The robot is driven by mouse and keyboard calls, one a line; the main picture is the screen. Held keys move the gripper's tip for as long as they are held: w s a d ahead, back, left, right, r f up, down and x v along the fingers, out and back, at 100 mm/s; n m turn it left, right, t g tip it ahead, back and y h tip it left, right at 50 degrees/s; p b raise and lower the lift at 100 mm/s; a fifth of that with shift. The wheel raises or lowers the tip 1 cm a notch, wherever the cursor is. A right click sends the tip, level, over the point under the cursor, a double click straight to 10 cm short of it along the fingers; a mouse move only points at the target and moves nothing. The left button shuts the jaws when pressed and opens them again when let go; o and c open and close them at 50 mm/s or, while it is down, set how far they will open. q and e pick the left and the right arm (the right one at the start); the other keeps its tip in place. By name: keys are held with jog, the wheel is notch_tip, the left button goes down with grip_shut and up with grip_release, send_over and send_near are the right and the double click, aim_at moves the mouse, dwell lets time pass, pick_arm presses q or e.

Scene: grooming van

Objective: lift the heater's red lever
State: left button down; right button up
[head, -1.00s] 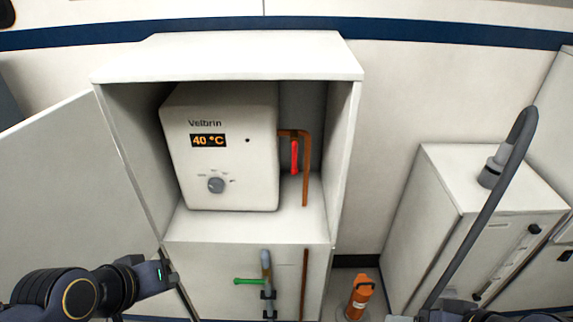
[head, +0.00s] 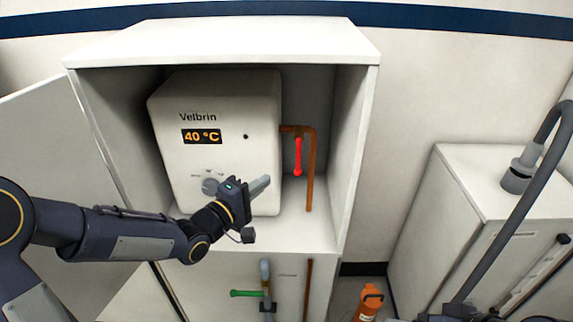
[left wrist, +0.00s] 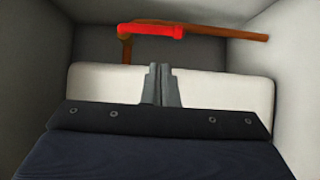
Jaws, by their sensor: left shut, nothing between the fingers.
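The heater (head: 222,130) is a white box marked Velbrin, with a 40 °C display, inside an open cabinet. Its red lever (head: 298,157) hangs down from a copper pipe (head: 310,178) on the heater's right side. The red lever (left wrist: 152,30) also shows in the left wrist view, beyond the fingers and apart from them. My left gripper (head: 264,184) is shut and empty in front of the heater's lower right, left of and below the lever. Its closed fingertips (left wrist: 158,68) show in the left wrist view. My right gripper does not clearly show.
The cabinet's right wall (head: 351,150) stands just right of the pipe. A green-handled valve (head: 246,293) sits on a pipe below the cabinet opening. An orange bottle (head: 368,302) stands on the floor. A white unit (head: 470,205) with a grey hose is at the right.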

aim_at(298, 157)
pick_arm(q)
jog(key=p+x, duration=0.1)
jog(key=x, duration=0.9)
dwell(0.5)
jog(key=shift+s+r+g+p, duration=0.1)
jog(key=shift+s+g+p, duration=0.2)
jog(key=shift+p, duration=0.35)
jog(key=shift+n, duration=0.3)
